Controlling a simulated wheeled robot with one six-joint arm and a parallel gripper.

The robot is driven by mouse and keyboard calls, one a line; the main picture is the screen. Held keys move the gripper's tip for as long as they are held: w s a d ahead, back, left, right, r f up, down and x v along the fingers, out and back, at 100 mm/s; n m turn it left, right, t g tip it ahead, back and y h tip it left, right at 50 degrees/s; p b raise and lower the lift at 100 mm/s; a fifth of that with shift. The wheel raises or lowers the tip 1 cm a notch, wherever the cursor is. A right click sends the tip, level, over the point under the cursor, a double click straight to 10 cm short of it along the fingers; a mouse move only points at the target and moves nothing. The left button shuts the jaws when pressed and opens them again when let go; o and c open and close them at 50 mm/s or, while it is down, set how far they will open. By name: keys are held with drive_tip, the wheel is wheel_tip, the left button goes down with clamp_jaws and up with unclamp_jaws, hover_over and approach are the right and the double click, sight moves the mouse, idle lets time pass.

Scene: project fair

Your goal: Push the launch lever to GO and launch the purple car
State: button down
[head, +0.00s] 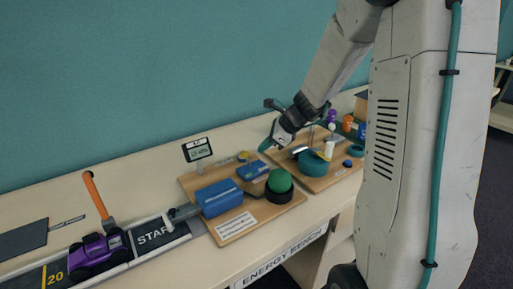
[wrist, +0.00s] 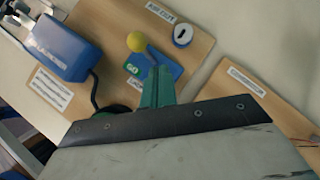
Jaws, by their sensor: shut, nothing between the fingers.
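The purple car (head: 97,252) sits on the dark track at the left in the head view, just left of the START mark. The launch lever has a yellow knob (wrist: 137,42), also in the head view (head: 243,156), above a blue base (wrist: 165,66) with a green GO label (wrist: 132,69). I cannot tell which way the lever is set. A blue launcher box (head: 219,197) stands beside it, also in the wrist view (wrist: 62,48). My gripper (head: 266,147) is shut and empty, to the right of the knob; its teal fingers (wrist: 157,82) overlap the base in the wrist view.
A green dome (head: 279,180) in a black ring sits at the board's front. A small display (head: 197,150) stands behind the launcher. A round dial (wrist: 182,34) is near the knob. A second board with a teal drum (head: 313,163) lies right. An orange-handled post (head: 97,194) stands by the track.

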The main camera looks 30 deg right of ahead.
drive_tip(key=shift+a+r, duration=0.25)
drive_tip(key=shift+r, duration=0.6)
drive_tip(key=s+r, duration=0.5)
drive_tip(key=r, duration=0.3)
drive_tip(key=shift+d+r, duration=0.3)
drive_tip(key=shift+d, duration=0.15)
